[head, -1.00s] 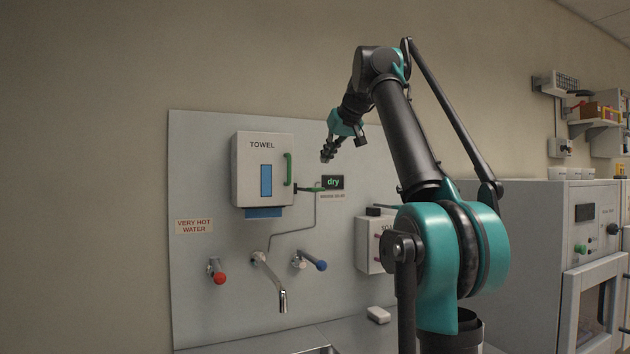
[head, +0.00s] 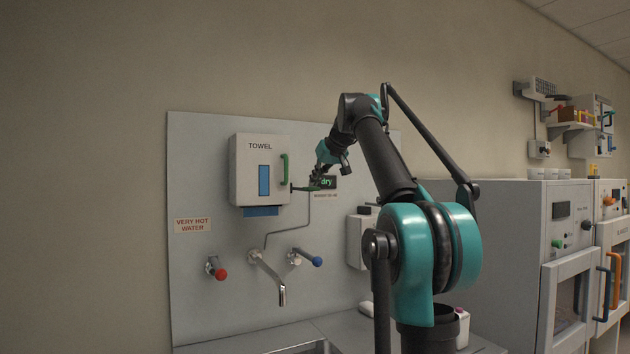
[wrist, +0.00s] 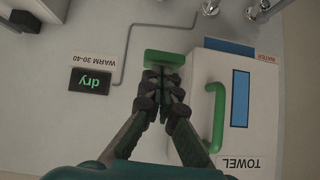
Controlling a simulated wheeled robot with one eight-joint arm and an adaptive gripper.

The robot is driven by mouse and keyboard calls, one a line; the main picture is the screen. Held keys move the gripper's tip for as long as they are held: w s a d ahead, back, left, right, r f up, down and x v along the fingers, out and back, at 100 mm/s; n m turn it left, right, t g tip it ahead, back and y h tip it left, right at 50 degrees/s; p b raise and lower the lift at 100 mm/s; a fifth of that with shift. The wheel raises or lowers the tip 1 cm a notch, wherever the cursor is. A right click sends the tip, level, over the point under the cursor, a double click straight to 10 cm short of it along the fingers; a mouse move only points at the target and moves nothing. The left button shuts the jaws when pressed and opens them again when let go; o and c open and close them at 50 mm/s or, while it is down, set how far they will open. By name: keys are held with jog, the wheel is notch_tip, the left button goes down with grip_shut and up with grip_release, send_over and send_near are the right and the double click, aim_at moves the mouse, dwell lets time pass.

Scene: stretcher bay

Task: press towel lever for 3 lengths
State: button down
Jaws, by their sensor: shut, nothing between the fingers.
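The white TOWEL dispenser (head: 240,190) hangs on the wall panel, with a blue window and a green side handle (head: 285,169). Blue towel (head: 262,211) shows at its bottom edge. The lever (head: 302,189) sticks out from its right side; its green paddle (wrist: 165,58) shows in the wrist view. My gripper (head: 319,181) is shut and empty at the lever's outer end. In the wrist view its fingertips (wrist: 161,78) overlap the paddle; I cannot tell whether they touch it. A small display (head: 329,182) reads "dry" in green, partly behind my gripper.
Below are a red-ended tap (head: 216,269), a spout (head: 268,277) and a blue-ended tap (head: 309,258). A VERY HOT WATER sign (head: 194,225) is at left. A soap box (head: 356,240) is partly hidden by my arm. Grey cabinets (head: 515,250) stand at right.

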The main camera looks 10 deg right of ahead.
notch_tip(320, 180, down, 8)
jog(key=t+y, duration=0.1)
jog(key=t, duration=0.1)
jog(key=shift+r, duration=0.15)
dwell(0.4)
jog(key=shift+s, duration=0.1)
jog(key=shift+r, duration=0.1)
